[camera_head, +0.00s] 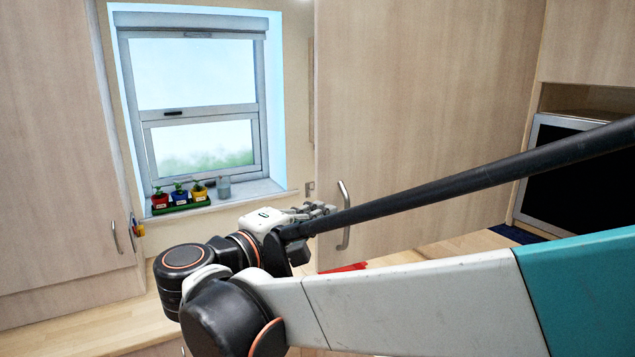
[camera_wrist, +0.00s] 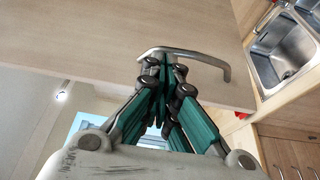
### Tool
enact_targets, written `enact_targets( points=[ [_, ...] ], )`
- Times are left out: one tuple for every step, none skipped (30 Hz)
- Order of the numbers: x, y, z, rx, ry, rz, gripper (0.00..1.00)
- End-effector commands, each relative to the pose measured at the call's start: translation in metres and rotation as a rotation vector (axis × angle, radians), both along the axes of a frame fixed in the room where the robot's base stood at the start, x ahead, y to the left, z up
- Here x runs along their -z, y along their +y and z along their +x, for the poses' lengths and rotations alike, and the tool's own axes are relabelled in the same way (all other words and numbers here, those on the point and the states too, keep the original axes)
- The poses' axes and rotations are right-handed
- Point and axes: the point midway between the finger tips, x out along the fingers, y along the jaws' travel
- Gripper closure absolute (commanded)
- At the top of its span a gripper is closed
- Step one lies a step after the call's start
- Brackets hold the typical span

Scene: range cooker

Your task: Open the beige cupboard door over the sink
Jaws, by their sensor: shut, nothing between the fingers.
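The beige cupboard door (camera_head: 420,110) fills the middle right of the head view and the upper part of the wrist view (camera_wrist: 130,25). Its left edge looks nearer than its right, but I cannot tell for sure how far it stands open. Its curved metal handle (camera_head: 343,215) is near the lower left edge; it also shows in the wrist view (camera_wrist: 215,61). My gripper (camera_head: 318,209) is shut and empty beside the handle. In the wrist view its fingertips (camera_wrist: 166,72) overlap the handle's near end; contact is unclear. The sink (camera_wrist: 283,48) shows at upper right.
Another beige cupboard (camera_head: 55,150) stands at the left. Small potted plants (camera_head: 180,193) sit on the sill of the window (camera_head: 195,100). A dark-screened appliance (camera_head: 560,170) is at the right. A wooden worktop (camera_head: 95,325) runs below. A red object (camera_head: 345,267) lies under the door.

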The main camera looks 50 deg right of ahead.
Motion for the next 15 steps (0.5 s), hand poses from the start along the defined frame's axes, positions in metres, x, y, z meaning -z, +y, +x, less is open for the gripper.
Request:
enact_targets(
  points=[
    [0.0, -0.004, 0.004, 0.011, 0.0, 0.0, 1.0],
    [0.0, -0.005, 0.005, 0.011, 0.0, 0.0, 1.0],
    [0.0, -0.006, 0.008, 0.011, 0.0, 0.0, 1.0],
    [0.001, -0.007, 0.011, 0.011, 0.0, 0.0, 1.0],
    [0.001, -0.008, 0.014, 0.01, 0.001, 0.0, 1.0],
    [0.002, -0.01, 0.019, 0.009, 0.001, 0.0, 1.0],
    [0.002, -0.011, 0.023, 0.007, 0.001, 0.0, 1.0],
    [0.002, -0.013, 0.027, 0.007, 0.001, 0.0, 1.0],
    [0.002, -0.015, 0.032, 0.006, 0.001, 0.0, 1.0],
    [0.002, -0.015, 0.035, 0.004, 0.001, 0.0, 1.0],
    [0.001, -0.008, 0.035, 0.001, 0.001, 0.0, 1.0],
    [0.001, -0.002, 0.035, 0.0, 0.001, 0.0, 1.0],
    [0.001, 0.002, 0.036, 0.0, 0.001, 0.0, 1.0],
    [0.001, 0.006, 0.036, 0.0, 0.001, 0.0, 1.0],
    [0.001, 0.012, 0.036, 0.001, 0.001, 0.0, 1.0]
  ],
)
